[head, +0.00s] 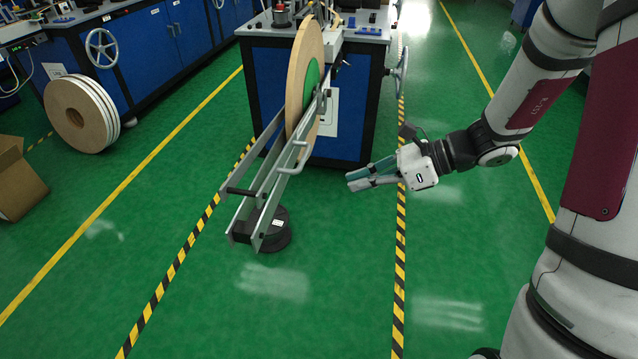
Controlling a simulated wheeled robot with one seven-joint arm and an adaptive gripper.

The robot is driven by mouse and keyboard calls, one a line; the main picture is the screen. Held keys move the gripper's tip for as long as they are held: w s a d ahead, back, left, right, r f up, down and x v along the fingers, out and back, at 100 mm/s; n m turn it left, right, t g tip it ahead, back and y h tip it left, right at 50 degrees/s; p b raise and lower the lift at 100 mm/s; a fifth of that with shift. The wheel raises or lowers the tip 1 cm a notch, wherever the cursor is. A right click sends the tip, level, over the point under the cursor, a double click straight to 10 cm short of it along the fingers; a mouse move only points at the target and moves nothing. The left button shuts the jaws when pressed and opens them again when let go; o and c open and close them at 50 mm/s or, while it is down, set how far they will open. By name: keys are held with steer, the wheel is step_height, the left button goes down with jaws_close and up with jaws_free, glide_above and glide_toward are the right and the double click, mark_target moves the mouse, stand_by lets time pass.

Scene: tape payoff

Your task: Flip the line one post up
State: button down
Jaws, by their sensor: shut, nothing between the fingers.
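A tape payoff stands at the centre of the head view. Its large tan reel (303,65) with a green inner part (311,86) is upright at the front of a blue machine (347,105). Two grey metal rails (268,190) slope from the reel down towards me, with a light handle (294,160) on the right side and a dark cross bar (240,191) near the low end. A black round block (277,230) is at the low end. I cannot make out the line or its posts. My gripper (350,182) is shut and empty, right of the rails and apart from them.
Several large reels (82,115) stand on the floor at the left, near a cardboard box (18,180). A handwheel (398,70) is on the machine's right side. Green floor with striped tape (401,255) is clear in front and right.

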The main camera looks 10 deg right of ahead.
stand_by(0.3)
steer(key=b+x, duration=0.2)
steer(key=x, duration=0.8)
steer(key=shift+w+a+r, duration=0.15)
steer(key=shift+r, duration=0.85)
steer(key=shift+w+a+r, duration=0.15)
steer(key=shift+r, duration=0.8)
